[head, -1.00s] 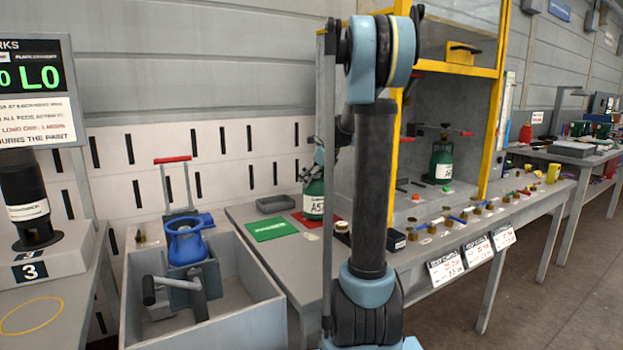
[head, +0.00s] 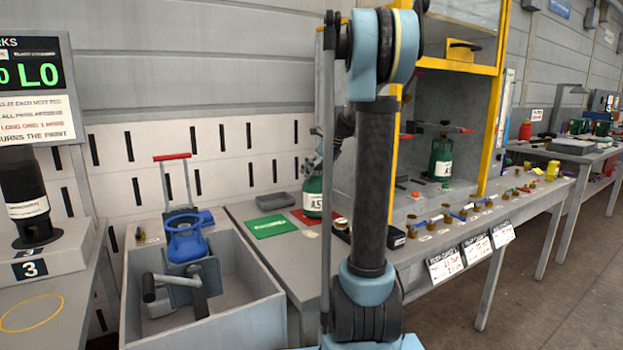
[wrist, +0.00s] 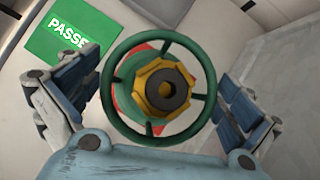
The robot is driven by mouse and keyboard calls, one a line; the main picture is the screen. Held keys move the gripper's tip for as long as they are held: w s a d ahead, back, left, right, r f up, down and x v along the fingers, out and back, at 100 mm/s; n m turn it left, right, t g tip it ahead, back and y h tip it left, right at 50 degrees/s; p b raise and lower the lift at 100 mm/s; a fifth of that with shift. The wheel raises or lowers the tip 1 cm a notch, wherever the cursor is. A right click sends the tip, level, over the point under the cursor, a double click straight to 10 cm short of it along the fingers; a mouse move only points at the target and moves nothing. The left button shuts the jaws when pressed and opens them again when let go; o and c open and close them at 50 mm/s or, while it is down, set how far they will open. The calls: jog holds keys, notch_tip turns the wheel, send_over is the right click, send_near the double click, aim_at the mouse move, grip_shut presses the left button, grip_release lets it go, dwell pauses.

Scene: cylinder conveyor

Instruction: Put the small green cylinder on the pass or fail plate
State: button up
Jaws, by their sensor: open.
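The small green cylinder (head: 313,196), with a white label, stands upright on the red plate (head: 300,216) on the bench, partly hidden by my arm. The green plate (head: 270,227) lies bare to its left; in the wrist view the green plate (wrist: 60,37) reads PASSE. My gripper (wrist: 158,78) is open above the cylinder, with one finger to each side and gaps between. The wrist view looks down on the cylinder's green ring collar (wrist: 111,116) and brass valve; red shows beneath. In the head view my gripper is mostly hidden behind my arm.
A grey tray (head: 275,201) lies behind the green plate. Another green cylinder (head: 441,158) stands in the yellow-framed booth. A grey bin (head: 255,305) with a blue cylinder (head: 186,240) is at front left. Several valves line the bench's right side.

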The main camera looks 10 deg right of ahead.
jog(key=v, duration=0.9)
jog(key=shift+d+r, duration=0.1)
